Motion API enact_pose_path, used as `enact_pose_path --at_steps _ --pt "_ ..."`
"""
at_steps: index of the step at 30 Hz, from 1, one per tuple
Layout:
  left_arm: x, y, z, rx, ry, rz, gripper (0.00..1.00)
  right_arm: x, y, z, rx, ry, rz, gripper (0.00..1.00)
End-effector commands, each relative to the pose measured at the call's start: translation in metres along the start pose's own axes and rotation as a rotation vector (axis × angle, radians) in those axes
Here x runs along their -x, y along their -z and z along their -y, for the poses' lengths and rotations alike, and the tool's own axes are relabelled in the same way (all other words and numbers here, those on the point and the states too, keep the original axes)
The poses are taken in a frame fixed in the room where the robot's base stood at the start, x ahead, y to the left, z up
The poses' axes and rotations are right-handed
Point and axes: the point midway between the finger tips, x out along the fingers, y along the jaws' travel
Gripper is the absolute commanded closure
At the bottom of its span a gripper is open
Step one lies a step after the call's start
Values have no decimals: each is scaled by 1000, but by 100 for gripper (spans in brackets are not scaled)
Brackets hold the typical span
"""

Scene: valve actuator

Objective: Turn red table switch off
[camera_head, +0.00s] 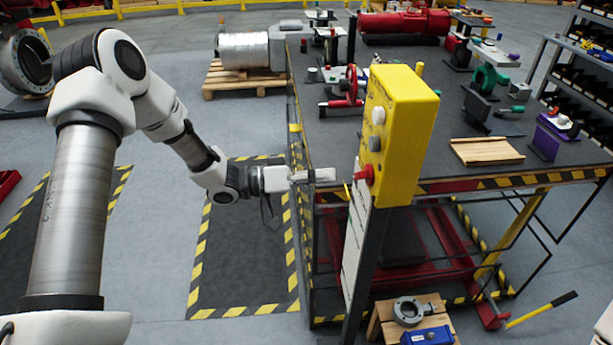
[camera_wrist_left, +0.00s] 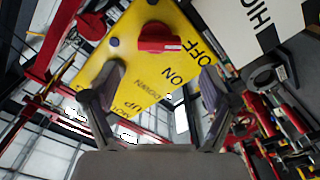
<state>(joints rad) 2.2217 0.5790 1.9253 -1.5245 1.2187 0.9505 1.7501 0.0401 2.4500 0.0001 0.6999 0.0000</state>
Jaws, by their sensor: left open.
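The yellow control box (camera_head: 402,120) stands on a post at the table's near left corner. Its red switch (camera_head: 364,176) sits low on the face turned towards my left arm. In the left wrist view the red switch (camera_wrist_left: 158,38) is a rotary knob beside black "ON" and "OFF" lettering; I cannot tell for certain which word it points at. My left gripper (camera_head: 328,175) is level with the switch, just left of it in the head view. Its fingers (camera_wrist_left: 160,90) are apart and empty, with the knob beyond the tips. My right gripper is not shown.
A white and a grey button sit above the switch. A pallet with a metal cylinder (camera_head: 243,50) stands behind.

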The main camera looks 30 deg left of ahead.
Motion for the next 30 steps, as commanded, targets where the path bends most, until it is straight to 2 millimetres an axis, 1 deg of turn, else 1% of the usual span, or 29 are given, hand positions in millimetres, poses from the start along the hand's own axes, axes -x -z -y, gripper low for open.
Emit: enact_pose_path --at_steps 1,3,6,9,12,25,26,28,29,30 --pt "14 3 0 2 1 -10 15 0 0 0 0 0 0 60" --pt "29 2 0 2 0 -8 15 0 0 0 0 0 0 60" --pt "45 2 0 1 0 -6 15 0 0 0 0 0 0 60" --pt "54 1 0 0 0 -2 15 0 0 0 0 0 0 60" --pt "56 1 0 -1 0 -1 15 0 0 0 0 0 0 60" --pt "56 -1 2 2 1 1 15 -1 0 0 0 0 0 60" --pt "56 -5 4 6 3 3 15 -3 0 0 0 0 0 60" --pt "54 -24 15 24 12 30 15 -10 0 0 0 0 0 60" --pt "52 -37 21 34 16 54 15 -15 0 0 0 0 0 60" --pt "46 -60 29 51 20 100 15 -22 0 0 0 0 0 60"
